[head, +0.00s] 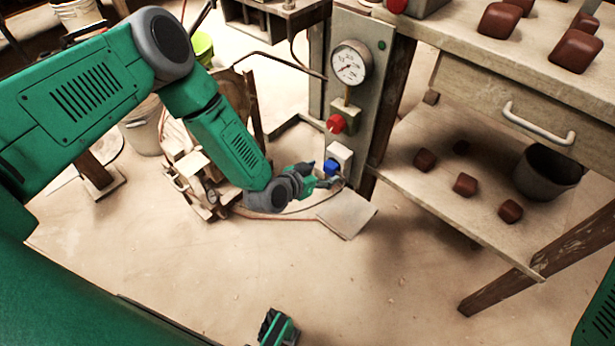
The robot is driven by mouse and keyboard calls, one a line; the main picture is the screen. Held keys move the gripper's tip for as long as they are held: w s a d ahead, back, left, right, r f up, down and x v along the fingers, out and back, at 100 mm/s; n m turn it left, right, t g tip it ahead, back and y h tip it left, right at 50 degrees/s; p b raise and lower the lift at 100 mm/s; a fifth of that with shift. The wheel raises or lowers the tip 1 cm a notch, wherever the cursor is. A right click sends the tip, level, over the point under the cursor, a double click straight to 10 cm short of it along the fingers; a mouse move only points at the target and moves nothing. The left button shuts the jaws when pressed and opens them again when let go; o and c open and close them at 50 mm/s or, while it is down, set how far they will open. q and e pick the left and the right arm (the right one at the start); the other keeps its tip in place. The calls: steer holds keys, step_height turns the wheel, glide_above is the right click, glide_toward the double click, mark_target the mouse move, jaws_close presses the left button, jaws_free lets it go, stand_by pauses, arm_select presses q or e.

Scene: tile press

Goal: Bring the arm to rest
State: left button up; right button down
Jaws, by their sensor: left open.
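My left arm reaches in from the left and down toward the grey control panel (348,110). My left gripper (331,183) is open, small in the picture, right by the blue knob (331,167) low on the panel. Whether the fingers touch the knob I cannot tell. No object shows between them. A red knob (336,124) sits above the blue one, and a round dial gauge (351,63) is higher up.
A wooden workbench (460,95) with a drawer stands at the right. Its lower shelf (420,190) holds dark red blocks and a dark bucket (546,172). A flat plate (347,214) lies below the panel. A pale bucket (143,128) stands behind my arm. Floor in front is mostly clear.

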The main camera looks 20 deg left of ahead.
arm_select(q)
steer(key=v, duration=0.8)
steer(key=shift+s, duration=0.4)
